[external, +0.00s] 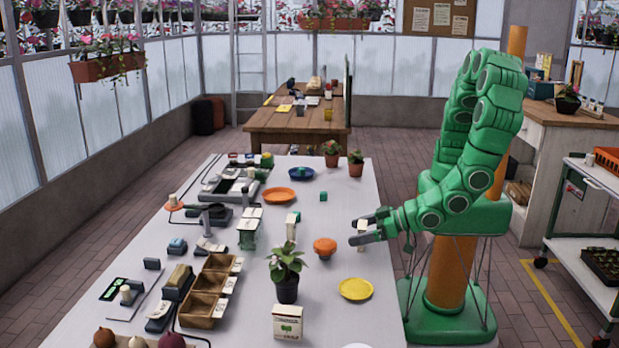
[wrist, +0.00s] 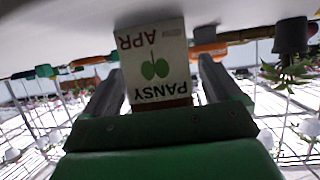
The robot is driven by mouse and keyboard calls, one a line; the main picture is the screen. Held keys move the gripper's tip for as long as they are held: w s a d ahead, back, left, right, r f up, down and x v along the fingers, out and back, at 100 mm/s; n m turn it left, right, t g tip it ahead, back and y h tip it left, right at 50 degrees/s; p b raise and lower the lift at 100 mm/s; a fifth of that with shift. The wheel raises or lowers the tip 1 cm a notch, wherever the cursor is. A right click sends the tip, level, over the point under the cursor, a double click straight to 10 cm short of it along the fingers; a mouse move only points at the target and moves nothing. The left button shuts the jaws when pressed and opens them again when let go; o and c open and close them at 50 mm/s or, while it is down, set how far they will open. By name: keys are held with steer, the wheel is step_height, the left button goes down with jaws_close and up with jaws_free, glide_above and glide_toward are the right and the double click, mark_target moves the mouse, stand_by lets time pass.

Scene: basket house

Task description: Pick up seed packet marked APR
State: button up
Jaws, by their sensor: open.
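The seed packet marked APR (wrist: 155,62) is white with a green leaf picture and the words PANSY and APR. It appears upside down and large in the wrist view, between my two fingers. In the external view a small pale packet (external: 362,228) shows between the fingers, partly hidden by them. My gripper (external: 356,231) is open low over the right side of the white table (external: 330,210), with one finger on each side of the packet. In the wrist view both fingers stand apart, and I cannot tell whether either touches it.
An orange knob-like object (external: 325,246) is left of my gripper, and a yellow dish (external: 355,289) is nearer the camera. A potted plant (external: 287,290) and a white leaf-marked packet (external: 287,322) stand at the front. Trays and tools crowd the table's left side.

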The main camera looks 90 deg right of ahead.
steer(key=shift+w+f, duration=0.25)
steer(key=shift+w, duration=0.35)
steer(key=shift+c, duration=0.3)
steer(key=c, duration=1)
steer(key=shift+o, duration=0.2)
steer(key=shift+r, duration=0.1)
